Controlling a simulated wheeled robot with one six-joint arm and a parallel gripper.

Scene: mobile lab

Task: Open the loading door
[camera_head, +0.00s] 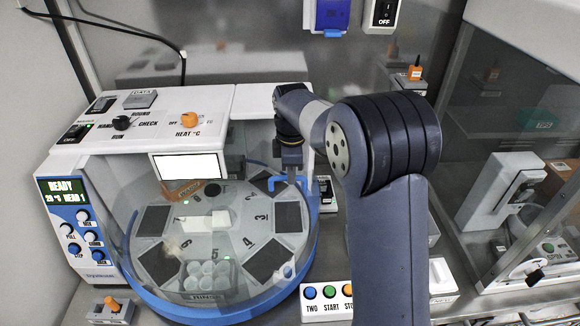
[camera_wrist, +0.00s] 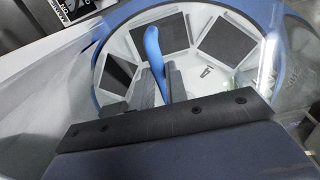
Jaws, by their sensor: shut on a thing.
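The loading door appears to be the clear curved cover (camera_head: 150,225) on the front of the white round carousel machine (camera_head: 150,130). A blue handle (camera_head: 273,183) stands out near the right side of the machine. My gripper (camera_head: 292,172) reaches down onto this handle and is shut on it. In the wrist view the blue handle (camera_wrist: 154,48) rises between the two dark fingers of my gripper (camera_wrist: 153,85). The clear cover is hard to make out, so I cannot tell how far open the door stands.
Inside the machine is a round carousel with dark numbered plates (camera_head: 270,262). A control panel (camera_head: 75,225) reading READY is at the left. A button box (camera_head: 328,302) stands in front, and a glass cabinet (camera_head: 520,150) is at the right.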

